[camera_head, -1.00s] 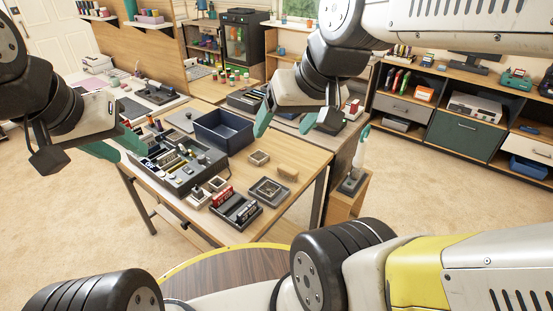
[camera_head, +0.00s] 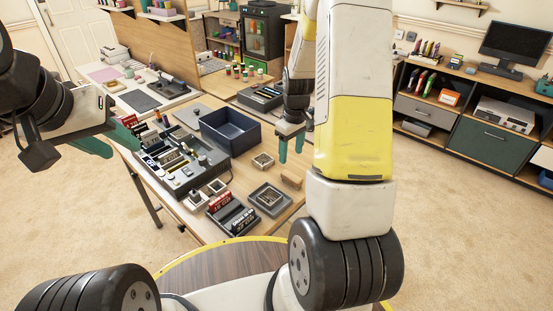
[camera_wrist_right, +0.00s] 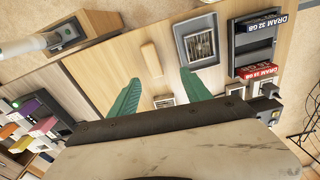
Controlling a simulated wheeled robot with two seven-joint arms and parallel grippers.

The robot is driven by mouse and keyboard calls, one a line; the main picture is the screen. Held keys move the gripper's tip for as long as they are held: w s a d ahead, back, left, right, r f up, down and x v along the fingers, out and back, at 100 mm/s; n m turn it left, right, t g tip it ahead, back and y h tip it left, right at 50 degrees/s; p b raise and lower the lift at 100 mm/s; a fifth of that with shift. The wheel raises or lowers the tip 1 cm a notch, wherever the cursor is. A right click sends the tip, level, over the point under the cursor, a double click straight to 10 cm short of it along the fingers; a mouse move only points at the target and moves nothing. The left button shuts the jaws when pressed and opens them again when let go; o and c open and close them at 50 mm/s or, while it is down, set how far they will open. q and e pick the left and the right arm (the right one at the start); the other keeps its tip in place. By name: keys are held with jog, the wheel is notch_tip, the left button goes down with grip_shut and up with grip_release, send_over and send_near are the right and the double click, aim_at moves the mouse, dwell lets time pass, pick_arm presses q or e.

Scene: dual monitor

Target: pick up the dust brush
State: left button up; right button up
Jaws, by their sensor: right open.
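A small tan wooden block (camera_head: 291,181) on the table looks like the dust brush, though bristles cannot be made out. In the right wrist view the block (camera_wrist_right: 151,59) lies ahead of the fingertips, between their lines and apart from them. My right gripper (camera_head: 291,149) is open and empty, pointing down above the table; it also shows in the right wrist view (camera_wrist_right: 159,82). My left gripper (camera_head: 108,137) is open and empty at the table's left side.
A square grey tray (camera_head: 270,199) sits beside the block, with a small square part (camera_head: 262,161) behind it. A memory module rack (camera_head: 232,216), a blue bin (camera_head: 230,132) and a parts organizer (camera_head: 181,160) crowd the table.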

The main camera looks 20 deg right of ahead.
jog(key=n, duration=0.1)
send_over(291, 175)
jog(key=shift+g, duration=0.4)
jog(key=f, duration=0.4)
jog(key=s+f, duration=0.1)
jog(key=f, duration=0.1)
jog(key=shift+d, duration=0.2)
jog(key=f, duration=0.5)
jog(key=w+f, duration=0.1)
jog(key=f, duration=0.1)
jog(key=shift+a+f, duration=0.2)
jog(key=shift+f, duration=0.15)
jog(key=shift+c, duration=0.3)
grip_shut()
jog(key=shift+r, duration=0.1)
